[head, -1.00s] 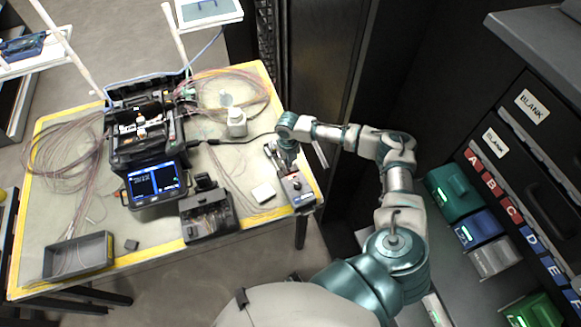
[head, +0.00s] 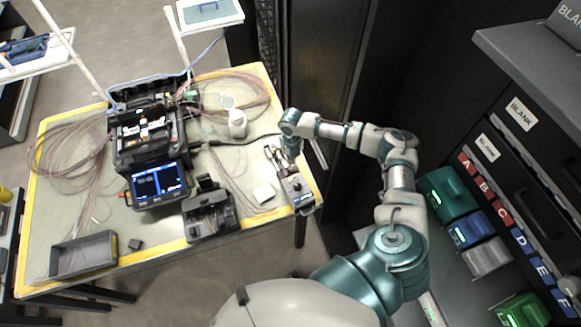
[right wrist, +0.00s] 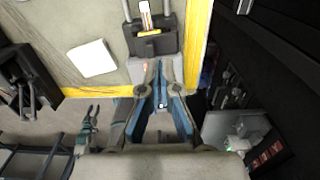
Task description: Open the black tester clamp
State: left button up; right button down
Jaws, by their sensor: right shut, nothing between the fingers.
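The tester (head: 297,188) is a small grey and black box near the right edge of the table. In the right wrist view its black part (right wrist: 152,43) is at the top centre, with an orange mark and a white label. Two metal rods run beside that label. I cannot tell whether the black clamp is open or shut. My left gripper is out of view.
A white square (head: 263,193) lies left of the tester. A black device (head: 208,210), a splicer with a lit screen (head: 158,183), a white bottle (head: 237,123) and a grey tray (head: 83,257) share the table. A dark cabinet (head: 530,170) stands at right.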

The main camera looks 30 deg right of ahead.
notch_tip(320, 180, up, 6)
jog(key=d+p, duration=0.2)
jog(key=p, duration=0.3)
jog(key=shift+s+f, duration=0.15)
dwell(0.7)
